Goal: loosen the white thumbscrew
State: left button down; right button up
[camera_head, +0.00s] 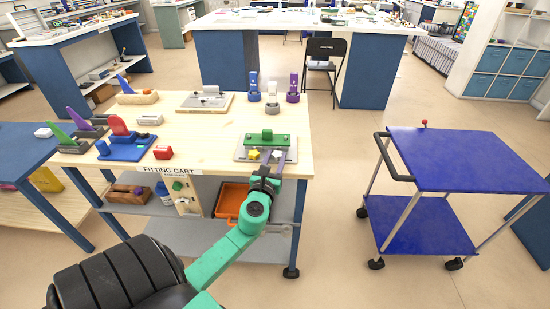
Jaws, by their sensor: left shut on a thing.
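A grey plate (242,157) with a green block (268,138) across it lies at the right front of the wooden cart top. My left gripper (273,166) reaches over the cart's front edge to the plate. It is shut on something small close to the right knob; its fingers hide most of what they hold. I cannot pick out a white thumbscrew for certain. My right gripper is not in view.
An orange bin (230,203) sits below. A blue trolley (465,165) stands right, across clear floor.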

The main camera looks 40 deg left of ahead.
pick_arm(q)
jog(key=n+g+y, duration=0.1)
jog(key=n+y+p, duration=0.1)
jog(key=shift+w+d+r+g+y, duration=0.15)
jog(key=shift+d+g+y, duration=0.1)
jog(key=shift+g+y, duration=0.15)
jog(key=shift+w+d+n+g+y, duration=0.1)
jog(key=shift+n+g+y, duration=0.6)
jog(key=shift+n+y, duration=0.15)
jog(key=shift+w+d+f+n+g+y, duration=0.1)
jog(key=shift+f+n+g+y, duration=0.1)
jog(key=shift+n+g+y, duration=0.9)
jog(key=shift+g, duration=0.3)
jog(key=shift+c, duration=2.2)
grip_release()
jog(key=b+v, duration=0.1)
jog(key=v, duration=1.3)
jog(key=shift+d, duration=0.25)
